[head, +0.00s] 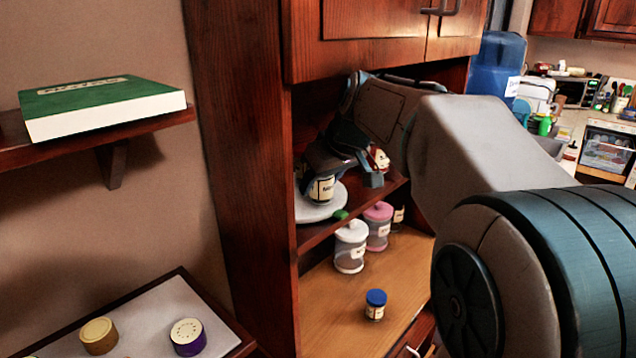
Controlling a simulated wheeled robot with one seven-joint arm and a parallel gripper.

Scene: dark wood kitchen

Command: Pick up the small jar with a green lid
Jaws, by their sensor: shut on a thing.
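My gripper (342,176) reaches into the cabinet at the upper shelf, pointing down. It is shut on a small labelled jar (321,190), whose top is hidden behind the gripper. The jar is above or on a round white plate (312,212); I cannot tell if they touch. A small green piece (340,214) shows by the shelf's front edge, just below the jar; I cannot tell whether it is a lid belonging to this jar.
Below stand a white-lidded canister (351,247), a pink-lidded canister (378,226) and a blue-lidded jar (375,305). The cabinet's side panel (240,150) is close on the left. A green book (105,100) lies on the left wall shelf.

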